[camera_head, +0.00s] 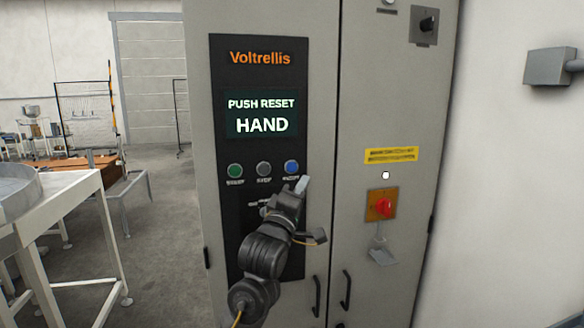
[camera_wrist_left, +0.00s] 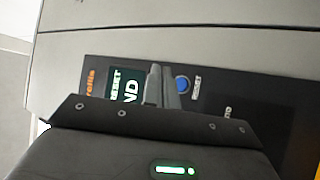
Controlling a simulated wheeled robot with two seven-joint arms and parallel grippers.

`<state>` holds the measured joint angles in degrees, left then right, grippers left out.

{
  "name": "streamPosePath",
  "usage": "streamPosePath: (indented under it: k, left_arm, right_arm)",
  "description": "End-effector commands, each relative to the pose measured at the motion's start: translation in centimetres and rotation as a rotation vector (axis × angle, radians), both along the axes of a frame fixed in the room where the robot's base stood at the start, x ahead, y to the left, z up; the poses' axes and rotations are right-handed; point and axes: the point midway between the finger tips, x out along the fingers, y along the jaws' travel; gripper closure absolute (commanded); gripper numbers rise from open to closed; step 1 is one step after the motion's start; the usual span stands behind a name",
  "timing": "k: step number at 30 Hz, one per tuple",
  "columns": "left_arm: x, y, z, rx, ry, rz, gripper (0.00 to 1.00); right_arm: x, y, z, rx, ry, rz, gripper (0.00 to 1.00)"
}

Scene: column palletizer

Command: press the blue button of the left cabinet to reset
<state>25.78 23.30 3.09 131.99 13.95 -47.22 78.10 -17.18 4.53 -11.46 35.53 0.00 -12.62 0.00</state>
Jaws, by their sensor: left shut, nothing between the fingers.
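The left cabinet (camera_head: 320,60) is grey with a black panel and a screen (camera_head: 260,115) reading "PUSH RESET HAND". The blue button (camera_head: 291,167) is the rightmost of three round buttons in a row, beside a grey one (camera_head: 264,169) and a green one (camera_head: 235,171). My left gripper (camera_head: 302,184) is shut and empty, its tips just below and right of the blue button. In the left wrist view the blue button (camera_wrist_left: 182,84) shows right beside the fingertips (camera_wrist_left: 160,72). Whether they touch the panel I cannot tell. My right gripper is not in view.
The right-hand door carries a red knob (camera_head: 383,207) on a yellow plate, a yellow label (camera_head: 390,155) and a black rotary switch (camera_head: 427,23). Door handles (camera_head: 316,296) are low down. A white-framed table (camera_head: 75,190) stands at the left; open floor lies between it and the cabinet.

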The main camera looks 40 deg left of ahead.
Motion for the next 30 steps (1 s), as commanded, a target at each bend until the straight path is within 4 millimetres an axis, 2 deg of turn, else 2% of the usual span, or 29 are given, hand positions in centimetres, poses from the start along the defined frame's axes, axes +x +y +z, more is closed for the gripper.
streamPosePath:
  k: [11, 16, 29, 30]
  left_arm:
    - [-0.2, 0.0, 0.3, -0.003, -0.008, -0.003, 1.00]
    - [0.2, 0.6, 0.3, -0.002, -0.006, 0.000, 1.00]
    - [3.3, 5.2, 0.3, 0.000, -0.006, 0.002, 1.00]
    - [3.6, 5.5, 0.5, -0.002, -0.006, 0.000, 1.00]
  right_arm:
    - [0.0, -0.2, 0.0, -0.002, 0.001, 0.001, 1.00]
    - [0.0, -0.2, -0.1, -0.002, 0.001, 0.001, 1.00]
    - [0.0, -0.2, -0.6, -0.002, 0.001, 0.001, 1.00]
    - [0.0, -0.2, -0.2, -0.002, 0.001, 0.001, 1.00]
